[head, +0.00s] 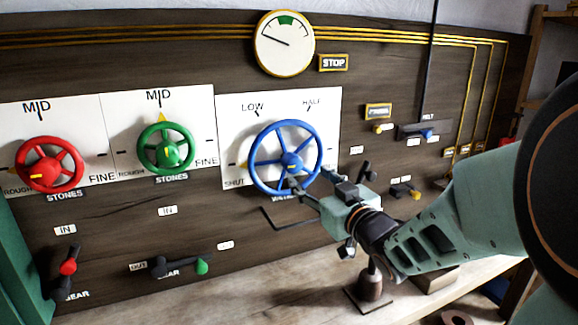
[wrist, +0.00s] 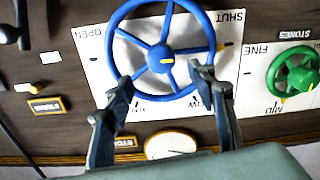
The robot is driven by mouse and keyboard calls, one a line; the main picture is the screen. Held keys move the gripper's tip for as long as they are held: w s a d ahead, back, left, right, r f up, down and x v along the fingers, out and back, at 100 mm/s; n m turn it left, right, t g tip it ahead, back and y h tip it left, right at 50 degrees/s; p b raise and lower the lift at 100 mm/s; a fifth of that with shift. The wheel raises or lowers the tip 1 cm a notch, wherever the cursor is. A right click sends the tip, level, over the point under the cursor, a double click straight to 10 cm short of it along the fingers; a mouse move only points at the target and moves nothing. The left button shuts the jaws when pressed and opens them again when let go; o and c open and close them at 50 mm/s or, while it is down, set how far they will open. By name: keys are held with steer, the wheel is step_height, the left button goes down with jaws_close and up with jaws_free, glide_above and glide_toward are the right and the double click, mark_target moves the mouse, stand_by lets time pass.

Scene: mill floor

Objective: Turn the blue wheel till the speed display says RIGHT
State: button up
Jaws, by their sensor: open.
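The blue wheel (head: 291,158) is mounted on a white plate (head: 232,115) marked SHUT, LOW and HALF; the wrist view, upside down, also shows OPEN. A yellow mark sits at the plate's left, near SHUT. The speed display (head: 333,63) reads STOP. The round dial (head: 270,55) beside it has its needle pointing up-left, away from the green patch at the top. My gripper (head: 282,200) is open at the wheel's lower part. In the wrist view its fingers (wrist: 165,82) are spread across the blue wheel (wrist: 161,56); I cannot tell whether they touch it.
A red wheel (head: 46,165) and a green wheel (head: 165,149) are on plates to the left. Levers with red (head: 68,267) and green (head: 201,266) knobs are below them. Small switches sit right of the blue wheel. A wooden bench (head: 230,295) runs below the panel.

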mark_target(295, 167)
steer(key=p+x, duration=0.1)
steer(key=x, duration=0.9)
steer(key=shift+w+a, duration=0.15)
steer(key=shift+w, duration=0.2)
steer(key=c, duration=1.2)
steer(key=shift+o, duration=0.2)
steer(key=shift+m, duration=0.4)
steer(key=m, duration=0.4)
steer(key=shift+m, duration=0.4)
steer(key=m+p, duration=0.2)
steer(key=m, duration=0.4)
steer(key=shift+m, duration=0.3)
